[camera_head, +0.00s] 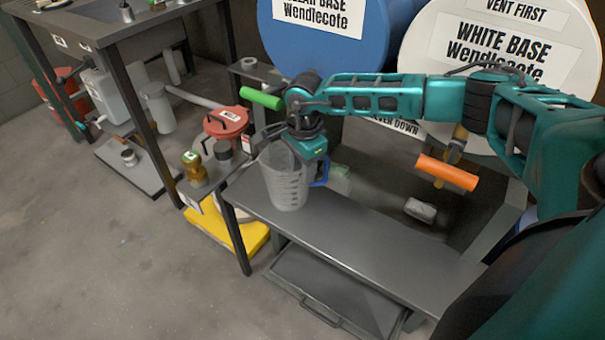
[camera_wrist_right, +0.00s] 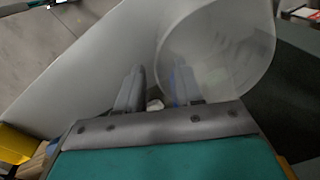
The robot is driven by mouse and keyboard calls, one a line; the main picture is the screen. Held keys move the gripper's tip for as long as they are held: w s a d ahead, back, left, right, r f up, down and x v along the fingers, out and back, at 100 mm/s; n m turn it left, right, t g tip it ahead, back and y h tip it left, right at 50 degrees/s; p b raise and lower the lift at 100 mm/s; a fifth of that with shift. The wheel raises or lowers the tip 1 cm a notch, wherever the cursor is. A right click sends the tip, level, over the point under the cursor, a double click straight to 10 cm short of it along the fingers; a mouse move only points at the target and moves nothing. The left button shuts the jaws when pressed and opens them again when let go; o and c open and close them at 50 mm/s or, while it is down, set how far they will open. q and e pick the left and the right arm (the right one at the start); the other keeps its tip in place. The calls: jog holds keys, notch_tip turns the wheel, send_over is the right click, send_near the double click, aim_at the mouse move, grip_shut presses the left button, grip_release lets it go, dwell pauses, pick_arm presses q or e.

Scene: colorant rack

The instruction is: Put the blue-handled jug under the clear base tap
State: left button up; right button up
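The translucent jug (camera_head: 284,182) stands upright on the grey bench in front of the blue drum (camera_head: 335,55), whose label reads "…LEAR BASE". Its blue handle (camera_head: 321,172) points right. The green tap handle (camera_head: 262,98) of that drum is above the jug; the spout is hidden behind my arm. My right gripper (camera_head: 312,160) is low over the jug's right side, by the handle. In the right wrist view its two fingers (camera_wrist_right: 157,92) are apart, with a gap between them; a blue patch of handle (camera_wrist_right: 180,82) shows beside the right finger. My left gripper is out of view.
An orange-handled tap (camera_head: 447,172) sits on the white base drum (camera_head: 480,45). A rack with a red-lidded pot (camera_head: 225,122) stands left. A grey tray (camera_head: 335,295) lies below.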

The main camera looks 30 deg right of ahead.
jog(key=shift+s+r, duration=0.1)
jog(key=shift+r, duration=1.9)
